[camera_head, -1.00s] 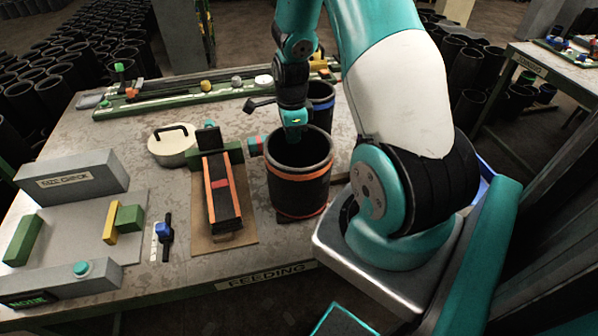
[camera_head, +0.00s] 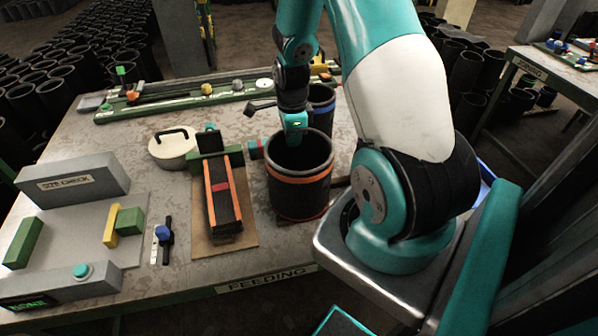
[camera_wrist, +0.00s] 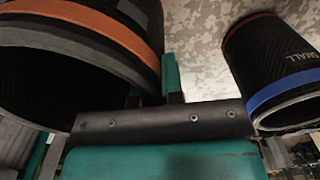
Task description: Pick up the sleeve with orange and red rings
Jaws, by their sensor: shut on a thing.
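The large black sleeve (camera_head: 299,196) stands upright at the table's front right in the head view. It has an orange ring below its rim and a red ring near its base. In the wrist view the sleeve (camera_wrist: 80,50) fills the upper left, its orange ring crossing its side and its dark mouth facing me. My gripper (camera_head: 295,122) reaches down to the sleeve's far rim and is shut on its wall. The fingertips are mostly hidden in the head view; a teal finger (camera_wrist: 171,77) shows beside the wall in the wrist view. I cannot tell whether the base touches the table.
A smaller black sleeve with a blue ring (camera_head: 322,104) stands just behind; it shows at right in the wrist view (camera_wrist: 277,70), marked SMALL. A ramp-like fixture (camera_head: 222,190) with orange edges stands to the left. A lidded pot (camera_head: 172,150) and a size-check station (camera_head: 75,182) lie further left.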

